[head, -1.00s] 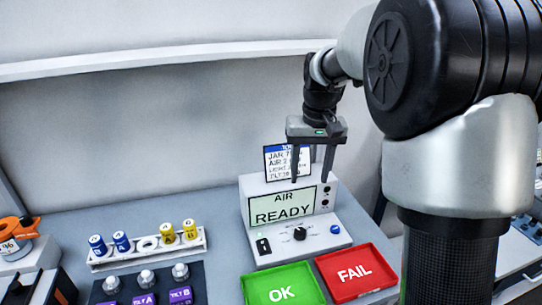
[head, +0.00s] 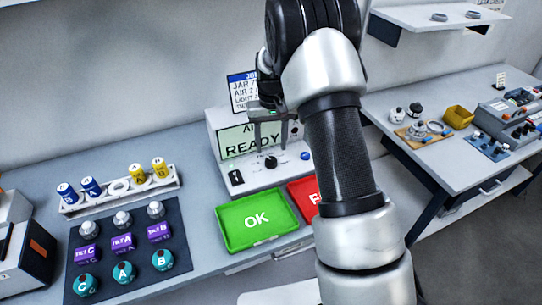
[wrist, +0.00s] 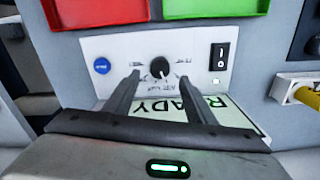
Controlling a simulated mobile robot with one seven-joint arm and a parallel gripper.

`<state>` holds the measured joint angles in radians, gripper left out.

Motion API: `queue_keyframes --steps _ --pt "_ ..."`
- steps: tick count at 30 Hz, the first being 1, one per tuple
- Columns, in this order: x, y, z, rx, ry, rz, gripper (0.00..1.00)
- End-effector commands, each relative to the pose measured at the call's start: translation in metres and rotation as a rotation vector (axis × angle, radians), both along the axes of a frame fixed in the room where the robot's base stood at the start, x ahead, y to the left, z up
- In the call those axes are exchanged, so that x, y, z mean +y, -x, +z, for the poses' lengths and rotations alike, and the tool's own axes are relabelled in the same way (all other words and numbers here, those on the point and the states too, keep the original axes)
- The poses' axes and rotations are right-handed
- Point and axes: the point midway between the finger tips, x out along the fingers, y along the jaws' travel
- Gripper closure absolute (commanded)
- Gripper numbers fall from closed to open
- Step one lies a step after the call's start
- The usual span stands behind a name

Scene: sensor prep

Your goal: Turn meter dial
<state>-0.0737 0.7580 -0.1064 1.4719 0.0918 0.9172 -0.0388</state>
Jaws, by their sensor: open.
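The meter (head: 222,150) is a light grey box with a display reading "AIR READY". Its black dial (head: 271,161) is on the sloped front panel and has a pale pointer mark. The dial also shows in the wrist view (wrist: 159,67), between and just beyond my fingertips. My gripper (head: 270,147) is open and empty, its two fingers pointing down at the dial, one to each side in the picture. I cannot tell whether the fingertips touch the panel. My arm and fingers hide part of the display.
A blue button (wrist: 102,66) and a black rocker switch (wrist: 219,57) flank the dial. A green OK tray (head: 232,234) and a red FAIL tray (head: 299,193) lie in front of the meter. A rack (head: 118,197) with blue and yellow cylinders stands left. A second bench is at right.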

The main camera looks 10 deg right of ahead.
Motion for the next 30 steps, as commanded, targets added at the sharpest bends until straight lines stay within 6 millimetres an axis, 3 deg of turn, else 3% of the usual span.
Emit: queue_keyframes --steps 3,9,21,23,29,30 --pt "0.000 0.001 -0.024 0.003 0.000 0.000 0.50" --pt "0.000 0.000 -0.050 0.001 -0.001 -0.001 0.50" --pt "0.000 0.000 -0.059 -0.001 -0.001 -0.001 0.50" --pt "0.000 0.000 -0.059 -0.001 -0.001 -0.001 0.56" --pt "0.000 0.000 -0.059 -0.001 -0.001 -0.001 0.90" --pt "0.000 0.000 -0.059 -0.001 -0.001 -0.001 0.91"
